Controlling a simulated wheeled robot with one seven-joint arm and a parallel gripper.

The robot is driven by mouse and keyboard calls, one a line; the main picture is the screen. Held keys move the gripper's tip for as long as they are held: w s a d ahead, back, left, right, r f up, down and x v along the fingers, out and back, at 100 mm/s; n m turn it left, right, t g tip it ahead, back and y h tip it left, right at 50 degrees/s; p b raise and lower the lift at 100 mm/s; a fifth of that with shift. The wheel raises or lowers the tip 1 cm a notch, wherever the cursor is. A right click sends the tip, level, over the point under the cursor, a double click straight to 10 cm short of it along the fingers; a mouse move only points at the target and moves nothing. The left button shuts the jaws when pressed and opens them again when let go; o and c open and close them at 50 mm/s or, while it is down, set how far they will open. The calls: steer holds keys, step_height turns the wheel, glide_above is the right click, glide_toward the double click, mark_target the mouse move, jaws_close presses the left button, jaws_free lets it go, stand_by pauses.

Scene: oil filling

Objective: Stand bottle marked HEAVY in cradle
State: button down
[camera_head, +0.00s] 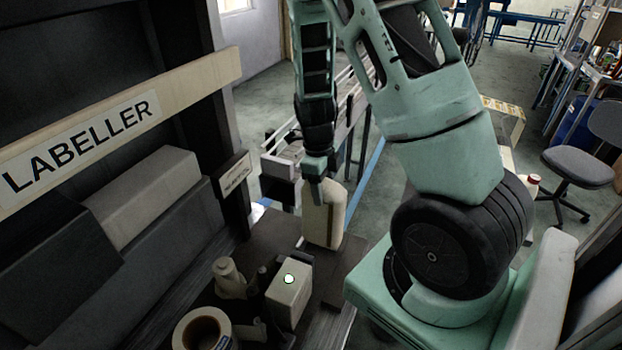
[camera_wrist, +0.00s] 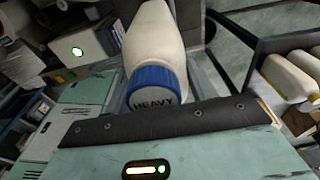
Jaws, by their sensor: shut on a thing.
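The bottle (camera_head: 323,216) is cream and looks upright at the far end of the dark labeller bench. In the wrist view its body (camera_wrist: 158,32) ends in a blue cap (camera_wrist: 155,88) marked HEAVY, facing the camera. My gripper (camera_head: 317,188) points down and is shut on the bottle's top end. The head view hides the cap behind the gripper. I cannot make out the cradle clearly, nor whether the bottle's base touches anything.
A pale box with a green light (camera_head: 290,290), a label roll (camera_head: 203,332) and a small cream fitting (camera_head: 228,278) stand on the near bench. The labeller panel (camera_head: 80,150) borders the left. In the wrist view, cream bottles (camera_wrist: 290,78) lie in a dark-edged holder at right.

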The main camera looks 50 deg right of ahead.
steer(key=shift+f+b, duration=3.5)
steer(key=shift+f, duration=0.9)
jaws_free()
steer(key=shift+p, duration=0.3)
steer(key=shift+r+p, duration=3.4)
steer(key=shift+r, duration=0.1)
